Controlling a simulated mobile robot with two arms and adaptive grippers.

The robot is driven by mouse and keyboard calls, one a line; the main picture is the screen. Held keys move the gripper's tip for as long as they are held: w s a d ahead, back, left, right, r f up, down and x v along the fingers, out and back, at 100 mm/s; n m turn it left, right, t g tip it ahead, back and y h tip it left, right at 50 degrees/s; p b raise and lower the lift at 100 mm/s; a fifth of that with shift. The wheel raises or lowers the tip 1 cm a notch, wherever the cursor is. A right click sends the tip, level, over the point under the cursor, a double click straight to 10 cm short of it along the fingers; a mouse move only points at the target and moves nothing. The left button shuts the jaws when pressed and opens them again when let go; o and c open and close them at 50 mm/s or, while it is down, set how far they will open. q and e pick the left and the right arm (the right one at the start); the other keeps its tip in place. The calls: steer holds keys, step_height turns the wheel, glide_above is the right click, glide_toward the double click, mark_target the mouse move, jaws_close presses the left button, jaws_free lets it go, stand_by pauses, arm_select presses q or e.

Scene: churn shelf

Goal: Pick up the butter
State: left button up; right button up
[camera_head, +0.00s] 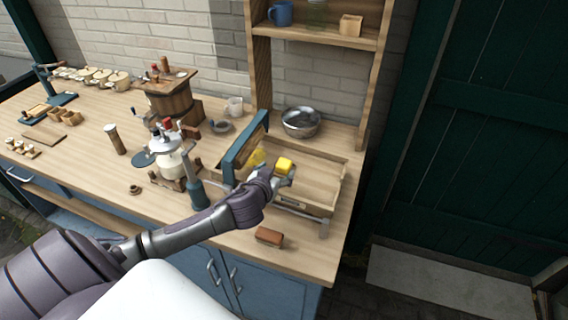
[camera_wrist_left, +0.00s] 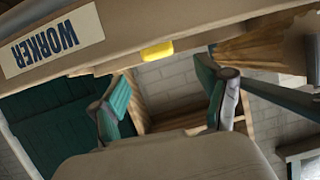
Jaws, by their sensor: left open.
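The butter (camera_head: 284,164) is a bright yellow block at the left part of a shallow wooden tray (camera_head: 325,178) on the bench. My left gripper (camera_head: 280,179) is just in front of it, at the tray's near side. In the left wrist view, which is upside down, the butter (camera_wrist_left: 157,51) shows past the edge of a wooden board marked WORKER (camera_wrist_left: 52,42). The two green-tipped fingers of my left gripper (camera_wrist_left: 163,98) are spread with nothing between them. Whether a finger touches the butter cannot be told. My right gripper is not in view.
A paler yellow piece (camera_head: 257,157) lies left of the butter by a blue-framed wooden press (camera_head: 243,146). A metal bowl (camera_head: 300,122) stands behind the tray. A brown block (camera_head: 269,237) lies near the front edge. A white-bodied churn (camera_head: 168,160) stands left.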

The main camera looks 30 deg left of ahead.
mark_target(283, 164)
arm_select(q)
steer(key=shift+x, duration=0.85)
steer(key=shift+w+a+f+p, duration=0.15)
steer(key=shift+w+p, duration=0.25)
steer(key=shift+w, duration=0.05)
steer(key=p+x, duration=0.1)
steer(key=x, duration=0.2)
steer(key=shift+w+f, duration=0.1)
steer(key=shift+f, duration=0.1)
steer(key=shift+w+f, duration=0.3)
steer(key=shift+w, duration=0.1)
steer(key=shift+s, duration=0.1)
steer(key=shift+c, duration=0.7)
steer(key=c, duration=1.1)
steer(key=shift+a+r, duration=0.1)
steer(key=shift+r, duration=0.1)
